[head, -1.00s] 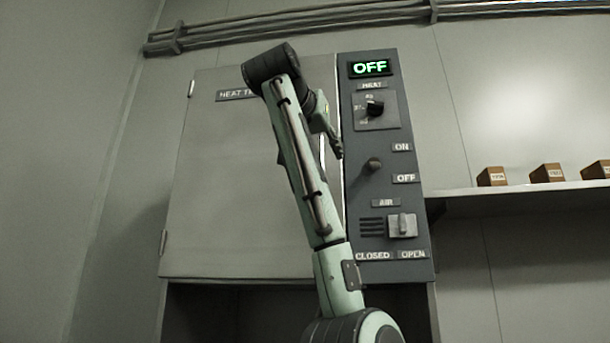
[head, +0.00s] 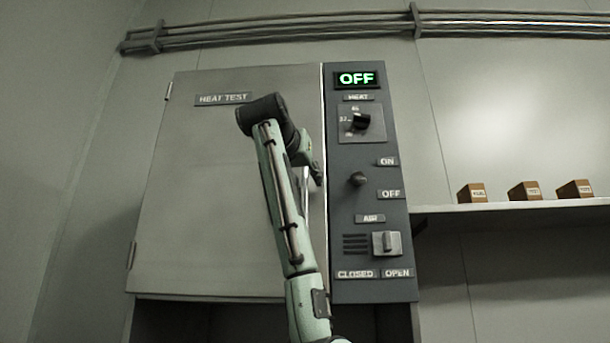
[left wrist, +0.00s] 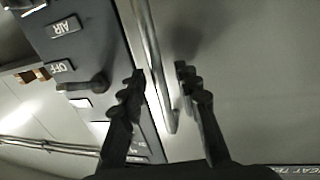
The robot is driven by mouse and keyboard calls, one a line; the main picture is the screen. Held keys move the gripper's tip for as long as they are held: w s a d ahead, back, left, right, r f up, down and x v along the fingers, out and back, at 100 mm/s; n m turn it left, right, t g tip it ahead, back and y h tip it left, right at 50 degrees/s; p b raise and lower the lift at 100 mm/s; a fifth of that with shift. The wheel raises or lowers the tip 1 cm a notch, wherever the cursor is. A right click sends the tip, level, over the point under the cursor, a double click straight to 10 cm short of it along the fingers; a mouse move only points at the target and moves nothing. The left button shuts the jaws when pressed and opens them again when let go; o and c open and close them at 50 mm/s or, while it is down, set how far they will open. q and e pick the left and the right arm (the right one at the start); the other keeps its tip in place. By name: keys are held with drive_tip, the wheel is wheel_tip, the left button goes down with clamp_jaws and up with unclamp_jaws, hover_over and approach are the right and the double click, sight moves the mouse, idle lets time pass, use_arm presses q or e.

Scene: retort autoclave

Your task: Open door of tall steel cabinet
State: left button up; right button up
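The tall steel cabinet's door (head: 215,190) is a flat grey panel labelled HEAT TEST, with hinges on its left edge. It looks shut. Its upright metal bar handle (head: 304,200) is near the right edge, partly hidden by my left arm. My left gripper (head: 316,178) is at the handle, seen edge-on in the head view. In the left wrist view my left gripper (left wrist: 160,78) is open, and the handle (left wrist: 153,65) runs between its two fingers in the picture. I cannot see contact with the bar. My right gripper is not in view.
A dark control panel (head: 345,225) with a lit OFF display, knob, lever and AIR switch stands just right of the door. A shelf (head: 500,207) with small brown boxes (head: 525,191) is further right. Pipes (head: 300,32) run along the wall above.

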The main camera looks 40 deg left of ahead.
use_arm(q)
drive_tip(key=shift+w+a, duration=0.1)
drive_tip(key=shift+w, duration=0.05)
drive_tip(key=shift+c, duration=0.6)
clamp_jaws()
